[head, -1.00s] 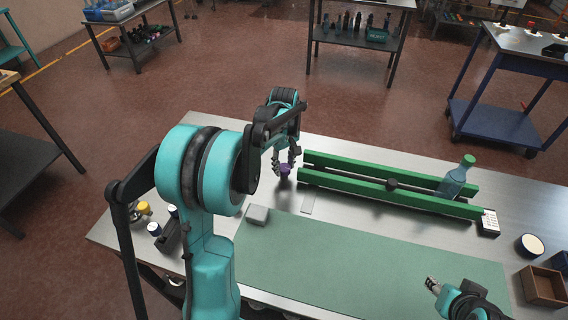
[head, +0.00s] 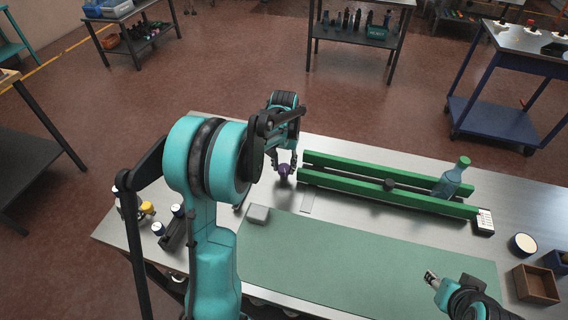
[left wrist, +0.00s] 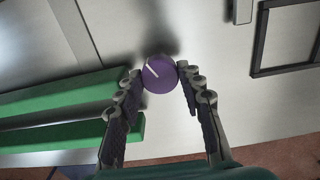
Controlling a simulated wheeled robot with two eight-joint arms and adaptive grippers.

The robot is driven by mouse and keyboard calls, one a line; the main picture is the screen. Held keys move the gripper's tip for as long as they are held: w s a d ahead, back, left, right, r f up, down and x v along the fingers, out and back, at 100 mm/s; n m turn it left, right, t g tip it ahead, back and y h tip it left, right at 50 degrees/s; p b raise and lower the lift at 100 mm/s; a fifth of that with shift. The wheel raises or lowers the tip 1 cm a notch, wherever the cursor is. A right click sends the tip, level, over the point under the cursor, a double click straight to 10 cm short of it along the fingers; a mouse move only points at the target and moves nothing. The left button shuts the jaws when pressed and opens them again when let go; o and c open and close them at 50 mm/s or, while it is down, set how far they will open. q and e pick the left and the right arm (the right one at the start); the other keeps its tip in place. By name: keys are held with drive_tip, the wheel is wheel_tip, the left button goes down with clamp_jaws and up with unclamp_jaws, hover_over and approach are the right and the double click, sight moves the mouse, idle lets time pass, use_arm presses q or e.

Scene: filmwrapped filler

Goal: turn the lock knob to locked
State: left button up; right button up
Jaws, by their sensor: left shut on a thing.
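The lock knob (left wrist: 159,80) is a round purple knob with a white pointer line. In the left wrist view the line runs from near the middle toward the upper left. In the head view the knob (head: 284,170) stands at the left end of the green rails, on the metal table. My left gripper (left wrist: 158,72) is shut on the knob, one finger on each side of it. It also shows from above in the head view (head: 284,163). I cannot make out any lock markings. My right gripper (head: 432,278) is over the lower right of the table, away from the knob; its jaw gap is unclear.
Two green rails (head: 390,195) run to the right of the knob, with a bottle (head: 447,184) at their right end. A grey block (head: 258,214) lies in front, at the green mat's (head: 370,260) corner. A wooden box (head: 536,286) is at the right.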

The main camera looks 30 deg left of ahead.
sight(284, 167)
use_arm(q)
drive_tip(key=m, duration=0.5)
drive_tip(key=shift+p, duration=0.35)
drive_tip(key=shift+m, duration=0.3)
drive_tip(key=o, duration=1.2)
drive_tip(key=shift+c, duration=0.2)
drive_tip(key=shift+r, duration=4)
